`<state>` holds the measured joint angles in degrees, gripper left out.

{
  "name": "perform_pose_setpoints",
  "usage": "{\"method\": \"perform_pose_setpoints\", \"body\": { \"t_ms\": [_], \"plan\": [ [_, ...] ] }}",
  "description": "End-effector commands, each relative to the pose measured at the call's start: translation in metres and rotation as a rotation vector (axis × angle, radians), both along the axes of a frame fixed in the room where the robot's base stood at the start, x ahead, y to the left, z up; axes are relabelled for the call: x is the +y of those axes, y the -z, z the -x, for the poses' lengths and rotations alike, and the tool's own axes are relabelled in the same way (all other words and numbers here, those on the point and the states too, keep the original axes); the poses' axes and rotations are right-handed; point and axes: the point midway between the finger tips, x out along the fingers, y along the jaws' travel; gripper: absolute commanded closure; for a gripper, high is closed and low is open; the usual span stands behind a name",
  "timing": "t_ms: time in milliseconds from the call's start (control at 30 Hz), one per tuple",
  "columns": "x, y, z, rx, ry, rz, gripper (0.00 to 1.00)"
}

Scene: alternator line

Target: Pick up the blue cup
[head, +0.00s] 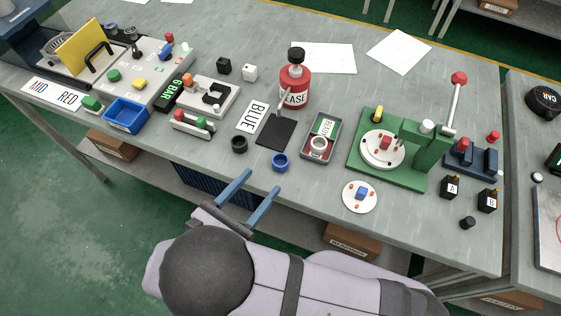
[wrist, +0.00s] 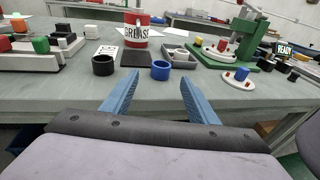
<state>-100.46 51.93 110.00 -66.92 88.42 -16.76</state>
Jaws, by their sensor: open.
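The blue cup (head: 280,162) is a small open ring-shaped cup standing upright near the front edge of the grey table (head: 310,190), in front of a black square pad. It also shows in the wrist view (wrist: 161,70), ahead of and between the two fingers. My gripper (head: 249,190) has blue fingers spread open, with nothing between them. In the head view its fingertips are at the table's front edge, to the lower left of the cup and apart from it. In the wrist view (wrist: 156,84) the fingertips point toward the cup.
A black cup (head: 239,145) stands left of the blue cup. Behind are the black pad (head: 276,133) and a red grease can (head: 294,88). To the right are a grey tray (head: 333,148), a white disc (head: 346,197) with a blue block, and a green press (head: 412,180).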

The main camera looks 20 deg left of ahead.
Motion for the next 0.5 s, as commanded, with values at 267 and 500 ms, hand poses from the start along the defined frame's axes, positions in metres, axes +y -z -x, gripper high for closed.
{"method": "perform_pose_setpoints", "body": {
  "t_ms": [267, 500],
  "plan": [
    [-0.004, 0.001, -0.017, 0.001, 0.002, 0.000, 0.46],
    [-0.009, -0.001, -0.031, 0.001, 0.006, 0.002, 0.46]
  ]
}}
